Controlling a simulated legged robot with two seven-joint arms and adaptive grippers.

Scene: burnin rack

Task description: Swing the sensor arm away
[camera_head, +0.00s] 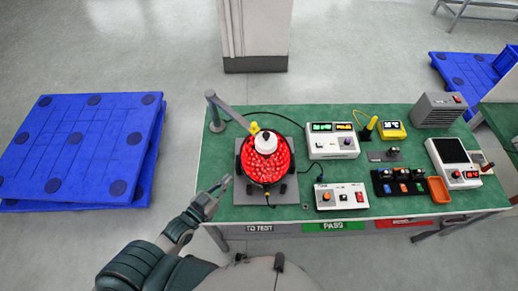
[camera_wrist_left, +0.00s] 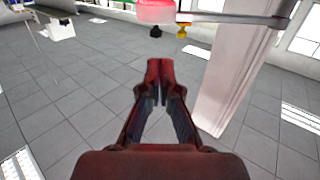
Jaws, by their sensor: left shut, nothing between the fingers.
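The sensor arm (camera_head: 232,111) is a grey bar on a short post at the table's back left corner. It reaches over the round red-filled fixture (camera_head: 265,168), and a white sensor head (camera_head: 265,142) sits above its middle. A yellow knob (camera_head: 254,127) is near the bar's end. In the left wrist view the bar (camera_wrist_left: 235,19) crosses the top, with the yellow knob (camera_wrist_left: 182,32) below it. My left gripper (camera_head: 224,182) is shut and empty at the table's left edge, left of the fixture and apart from the bar. Its shut fingers (camera_wrist_left: 158,68) show in the wrist view. My right gripper is out of view.
White instrument boxes (camera_head: 333,147) and a control box (camera_head: 341,203) stand right of the fixture. A grey unit (camera_head: 437,110) is at the back right. Blue pallets (camera_head: 75,150) lie on the floor at left. A white pillar (camera_head: 254,35) stands behind the table.

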